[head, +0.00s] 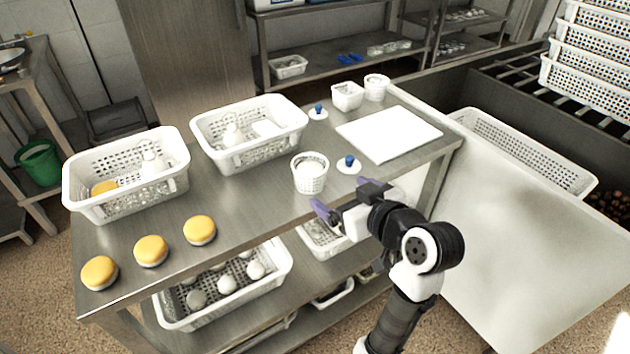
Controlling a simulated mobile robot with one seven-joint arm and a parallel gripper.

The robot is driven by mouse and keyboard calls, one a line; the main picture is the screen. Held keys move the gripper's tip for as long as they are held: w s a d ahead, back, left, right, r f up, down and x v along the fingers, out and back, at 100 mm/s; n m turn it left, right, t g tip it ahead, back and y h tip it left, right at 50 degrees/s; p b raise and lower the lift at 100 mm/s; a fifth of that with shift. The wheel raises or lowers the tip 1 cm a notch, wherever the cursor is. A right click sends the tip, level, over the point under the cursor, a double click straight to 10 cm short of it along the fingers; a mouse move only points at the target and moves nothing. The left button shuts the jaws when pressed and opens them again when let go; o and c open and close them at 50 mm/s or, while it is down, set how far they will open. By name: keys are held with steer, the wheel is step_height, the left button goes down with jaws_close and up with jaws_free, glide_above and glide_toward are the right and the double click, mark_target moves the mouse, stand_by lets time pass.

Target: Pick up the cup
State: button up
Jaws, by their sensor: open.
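A white perforated cup (310,176) stands upright on the steel table (262,208), near its front edge, with something white inside. A second white cup (376,87) stands at the back of the table. My gripper (346,200) is open and empty, with purple on its fingers. In the picture it appears just below and right of the nearer cup, by the table's front edge, apart from the cup. Its exact height against the tabletop is hard to tell.
A lid with a blue knob (349,164) lies just right of the nearer cup; another (318,112) lies behind. Two white baskets (128,203) (250,158) stand left. Several yellow-topped round items (151,250) line the front left. A white board (389,134) lies right.

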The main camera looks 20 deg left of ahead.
mark_target(319, 181)
steer(key=x, duration=0.8)
steer(key=shift+w+f+p, duration=0.1)
steer(key=shift+f+p, duration=0.05)
steer(key=shift+p, duration=0.25)
steer(key=shift+p+x, duration=0.7)
steer(key=shift+x, duration=2.05)
steer(key=shift+d, duration=0.1)
steer(key=shift+c, duration=0.3)
steer(key=c, duration=1)
